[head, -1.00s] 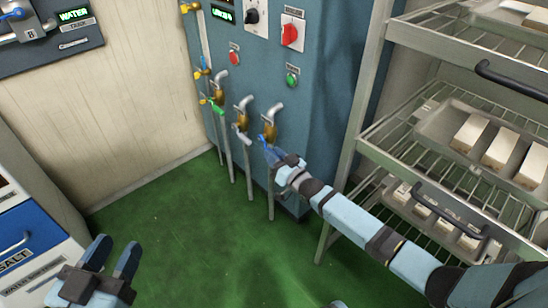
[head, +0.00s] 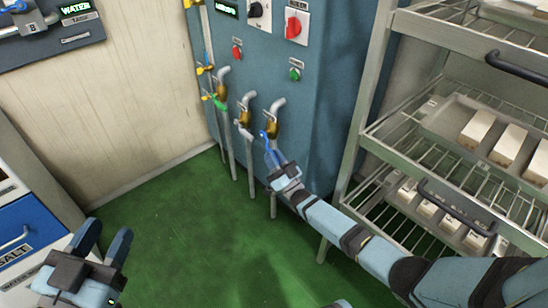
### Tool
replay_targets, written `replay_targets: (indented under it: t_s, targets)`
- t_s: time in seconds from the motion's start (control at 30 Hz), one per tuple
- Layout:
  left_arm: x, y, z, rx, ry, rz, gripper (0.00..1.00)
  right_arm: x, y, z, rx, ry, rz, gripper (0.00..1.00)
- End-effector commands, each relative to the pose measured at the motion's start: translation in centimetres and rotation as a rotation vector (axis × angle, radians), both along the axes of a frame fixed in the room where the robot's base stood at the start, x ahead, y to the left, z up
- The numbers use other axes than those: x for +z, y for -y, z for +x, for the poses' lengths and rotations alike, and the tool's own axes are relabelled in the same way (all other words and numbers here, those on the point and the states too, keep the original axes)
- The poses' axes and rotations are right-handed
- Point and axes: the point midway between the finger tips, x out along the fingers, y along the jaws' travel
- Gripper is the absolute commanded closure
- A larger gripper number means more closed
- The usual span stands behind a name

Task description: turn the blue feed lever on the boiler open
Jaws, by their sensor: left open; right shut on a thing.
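The boiler (head: 262,55) is the blue-grey cabinet in the middle of the head view. Several pipes with brass valves stand at its front left side. The rightmost brass valve (head: 273,116) has the blue feed lever (head: 266,138), which points downward from it. My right gripper (head: 273,155) is shut on the lower end of the blue lever, and its fingers partly hide it. My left gripper (head: 104,242) is open and empty at the lower left, far from the boiler.
Other levers beside it are white (head: 243,131), green (head: 220,104) and yellow. A wire rack (head: 372,128) with trays of wrapped blocks stands close on the right, alongside my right arm. The green floor (head: 190,240) is clear. A blue-fronted salt cabinet is at the left.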

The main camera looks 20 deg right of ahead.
Motion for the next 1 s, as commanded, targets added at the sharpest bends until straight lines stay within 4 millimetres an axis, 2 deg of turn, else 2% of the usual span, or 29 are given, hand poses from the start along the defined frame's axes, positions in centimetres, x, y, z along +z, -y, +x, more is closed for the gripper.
replay_targets:
  t_s: [0.27, 0.3, 0.4, 0.77, 0.87, 1.0]
  targets:
    - [0.0, 0.1, 0.1, 0.003, -0.003, -0.008, 0.57, 0.0, 0.0, 0.0, 0.001, 0.0, 0.001, 1.0]
    - [0.0, 0.1, 0.1, 0.003, -0.003, -0.008, 0.57, 0.0, 0.0, 0.0, 0.001, 0.0, 0.001, 0.71]
    - [0.0, 0.1, 0.1, 0.003, -0.003, -0.008, 0.57, 0.0, 0.0, 0.0, 0.001, 0.0, 0.001, 0.53]
    - [0.1, 0.0, 0.1, -0.001, -0.006, 0.002, 0.57, -0.3, 0.2, -0.5, 0.0, -0.001, 0.0, 0.53]
    - [0.3, 0.0, 0.0, -0.004, -0.017, -0.001, 0.57, -1.1, 0.6, -1.6, 0.0, -0.004, -0.001, 0.53]
    - [0.4, 0.1, -0.2, -0.008, -0.057, -0.02, 0.57, -2.9, 1.4, -4.0, 0.0, -0.005, -0.003, 0.53]
